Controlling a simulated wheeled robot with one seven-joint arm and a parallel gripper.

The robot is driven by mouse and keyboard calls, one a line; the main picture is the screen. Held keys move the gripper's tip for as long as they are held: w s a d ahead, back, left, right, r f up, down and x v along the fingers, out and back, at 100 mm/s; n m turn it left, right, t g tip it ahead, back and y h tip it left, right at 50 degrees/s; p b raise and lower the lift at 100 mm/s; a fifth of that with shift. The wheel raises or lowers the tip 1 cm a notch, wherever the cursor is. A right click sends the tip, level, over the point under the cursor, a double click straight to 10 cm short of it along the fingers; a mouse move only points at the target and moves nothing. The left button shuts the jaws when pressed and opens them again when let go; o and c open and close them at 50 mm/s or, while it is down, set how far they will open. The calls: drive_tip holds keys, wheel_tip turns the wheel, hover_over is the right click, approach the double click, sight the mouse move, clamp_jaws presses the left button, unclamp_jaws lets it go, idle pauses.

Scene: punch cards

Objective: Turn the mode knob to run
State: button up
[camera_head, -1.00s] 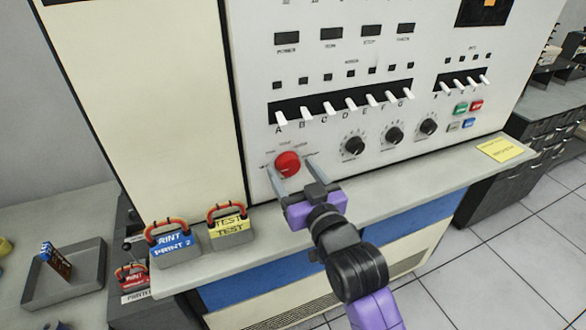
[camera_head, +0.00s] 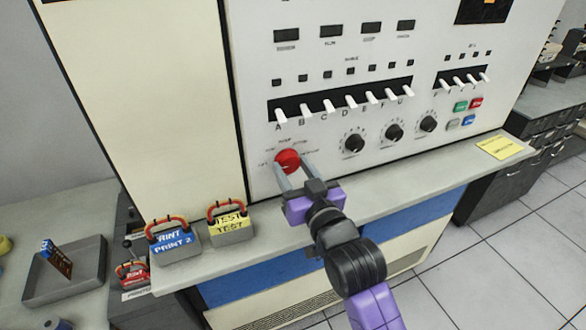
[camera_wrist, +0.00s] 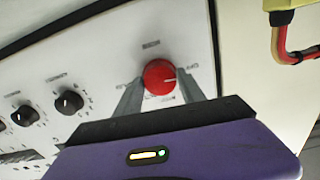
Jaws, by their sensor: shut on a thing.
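The red mode knob (camera_head: 288,160) sits low on the left of the white control panel, with small printed labels around it that are too blurred to read. My gripper (camera_head: 293,174) reaches it from the front right and is shut on the knob. In the wrist view the red knob (camera_wrist: 159,77) sits between the two grey fingers (camera_wrist: 160,92), one on each side. A white pointer line on the knob face points roughly to the right in that view.
Black knobs (camera_head: 354,143) and a row of white switches (camera_head: 327,106) are right of and above the red knob. The ledge (camera_head: 400,177) below holds a blue block (camera_head: 176,246), a yellow block (camera_head: 230,225) with handles, and a yellow note (camera_head: 498,148).

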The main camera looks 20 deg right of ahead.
drive_tip(key=m, duration=0.4)
drive_tip(key=shift+m+p, duration=0.3)
drive_tip(key=shift+m, duration=1.6)
drive_tip(key=o, duration=1.4)
drive_tip(key=shift+s+b, duration=0.9)
drive_tip(key=shift+s, duration=3)
